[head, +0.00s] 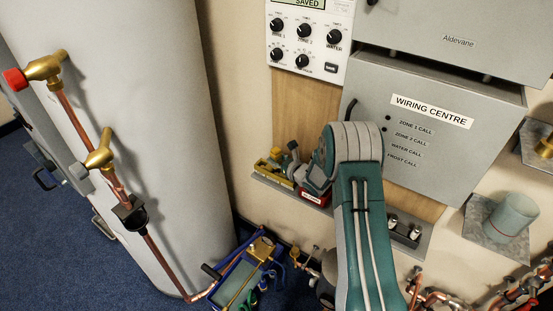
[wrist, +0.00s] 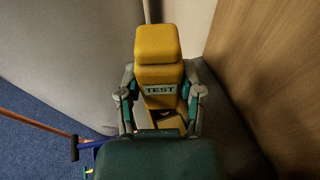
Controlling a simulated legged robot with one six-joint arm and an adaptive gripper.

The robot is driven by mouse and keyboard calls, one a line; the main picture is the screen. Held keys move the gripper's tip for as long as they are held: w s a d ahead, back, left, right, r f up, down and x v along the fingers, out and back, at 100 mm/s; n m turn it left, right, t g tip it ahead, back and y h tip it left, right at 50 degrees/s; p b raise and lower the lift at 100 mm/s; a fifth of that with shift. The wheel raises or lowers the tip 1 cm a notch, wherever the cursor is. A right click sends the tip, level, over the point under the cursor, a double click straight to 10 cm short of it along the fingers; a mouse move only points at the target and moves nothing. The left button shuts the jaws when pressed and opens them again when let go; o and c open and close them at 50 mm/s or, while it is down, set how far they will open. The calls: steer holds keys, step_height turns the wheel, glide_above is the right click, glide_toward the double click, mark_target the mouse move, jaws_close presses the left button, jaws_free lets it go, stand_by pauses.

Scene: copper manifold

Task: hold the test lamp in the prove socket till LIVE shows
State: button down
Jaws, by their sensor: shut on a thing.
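The yellow test lamp (wrist: 158,48), marked TEST, stands between the two fingers of my gripper (wrist: 160,95) in the wrist view. The fingers press on its sides and my gripper is shut on it. In the head view my gripper (head: 291,163) is at the left end of the narrow shelf, partly hidden by my own wrist. Yellow parts (head: 268,169) show beside it, and I cannot tell whether they are the lamp. A red labelled block (head: 315,197) sits on the shelf below my wrist. I cannot make out the prove socket or a LIVE sign.
The grey shelf (head: 422,247) runs under the wiring centre box (head: 430,130). A white controller (head: 310,35) above shows SAVED. A large grey cylinder (head: 130,130) with copper pipe stands left. A blue tool tray (head: 240,275) and pipework lie below.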

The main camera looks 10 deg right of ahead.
mark_target(278, 153)
steer(key=shift+d+f, duration=0.1)
steer(key=shift+f, duration=0.65)
steer(key=shift+r, duration=0.15)
stand_by(1.6)
steer(key=shift+r, duration=2.15)
steer(key=shift+s+r, duration=0.15)
steer(key=shift+s, duration=0.05)
steer(key=s+r+h, duration=0.1)
steer(key=s+r, duration=0.2)
steer(key=s, duration=0.3)
steer(key=s+r+m+h, duration=0.1)
steer(key=s+r, duration=0.1)
steer(key=s, duration=0.3)
steer(key=s+r+m+t, duration=0.1)
steer(key=s+r, duration=0.2)
steer(key=s, duration=0.3)
steer(key=shift+s+a+r+h, duration=0.2)
steer(key=shift+s+r+h, duration=0.1)
steer(key=shift+r+h, duration=0.1)
